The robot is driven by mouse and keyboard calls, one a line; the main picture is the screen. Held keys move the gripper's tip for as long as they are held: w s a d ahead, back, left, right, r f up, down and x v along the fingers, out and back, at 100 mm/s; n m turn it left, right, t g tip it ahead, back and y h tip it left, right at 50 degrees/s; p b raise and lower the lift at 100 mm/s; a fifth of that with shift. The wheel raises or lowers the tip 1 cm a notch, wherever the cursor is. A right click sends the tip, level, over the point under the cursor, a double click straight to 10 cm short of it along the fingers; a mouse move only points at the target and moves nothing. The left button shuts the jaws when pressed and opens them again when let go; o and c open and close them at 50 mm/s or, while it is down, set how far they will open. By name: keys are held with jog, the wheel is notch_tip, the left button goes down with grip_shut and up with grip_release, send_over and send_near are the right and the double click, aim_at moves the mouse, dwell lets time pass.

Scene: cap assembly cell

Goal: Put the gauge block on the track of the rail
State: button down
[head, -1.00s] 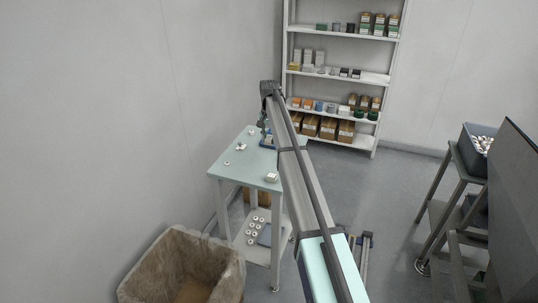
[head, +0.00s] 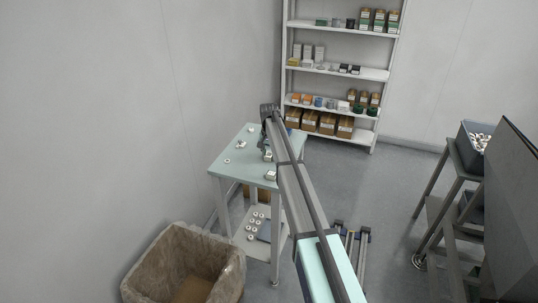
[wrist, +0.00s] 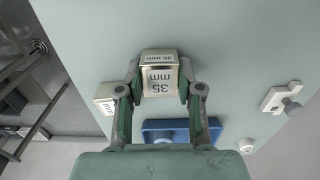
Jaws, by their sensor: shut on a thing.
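The gauge block (wrist: 159,85) is a small silvery block marked "35 mm". My gripper (wrist: 158,92) is shut on it, one finger on each side, in the wrist view. In the head view the block (head: 268,156) shows small below my gripper (head: 265,147), over the pale green table. I cannot tell whether it touches the tabletop. Two parallel rails (head: 362,250) lie on the floor to the right of the table, partly hidden by my arm; their track surface is too small to make out.
A second similar block (wrist: 106,97) lies left of my gripper on the table (wrist: 225,45). A blue tray (wrist: 153,125) and a pale part with a grey knob (wrist: 292,107) are nearby. A bin (head: 150,270) stands front left, shelves (head: 345,70) behind, a workbench right.

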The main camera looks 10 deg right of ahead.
aim_at(269, 154)
jog(key=shift+f, duration=0.1)
jog(key=c, duration=0.7)
grip_release()
jog(key=shift+c, duration=0.2)
jog(key=shift+o, duration=0.3)
notch_tip(269, 154, up, 11)
jog(key=b, duration=0.3)
jog(key=shift+r, duration=0.2)
jog(key=shift+o, duration=0.6)
jog(key=shift+r, duration=0.45)
